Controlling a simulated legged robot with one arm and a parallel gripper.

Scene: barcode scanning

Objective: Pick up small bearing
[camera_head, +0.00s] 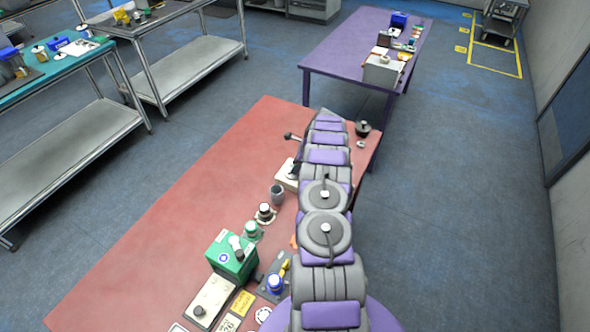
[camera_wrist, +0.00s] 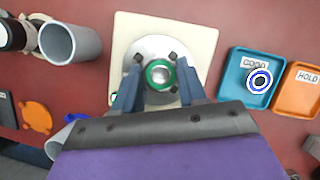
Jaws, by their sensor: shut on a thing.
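In the wrist view a small bearing (camera_wrist: 160,74), a green ring with a shiny metal centre, sits between the two fingers of my gripper (camera_wrist: 159,76). My gripper is shut on it. Behind it is a round metal disc (camera_wrist: 150,45) on a cream square base (camera_wrist: 202,40). I cannot tell whether the bearing touches the disc. In the head view my arm covers much of the right side of the red table (camera_head: 190,215), and the bearing cannot be made out there.
Right in the wrist view are a teal tray (camera_wrist: 235,85) marked GOOD, holding a blue-and-white ring (camera_wrist: 260,80), and an orange tray (camera_wrist: 290,98) marked HOLD. A grey cup (camera_wrist: 72,45) stands left. In the head view a green box (camera_head: 232,258) stands near the front.

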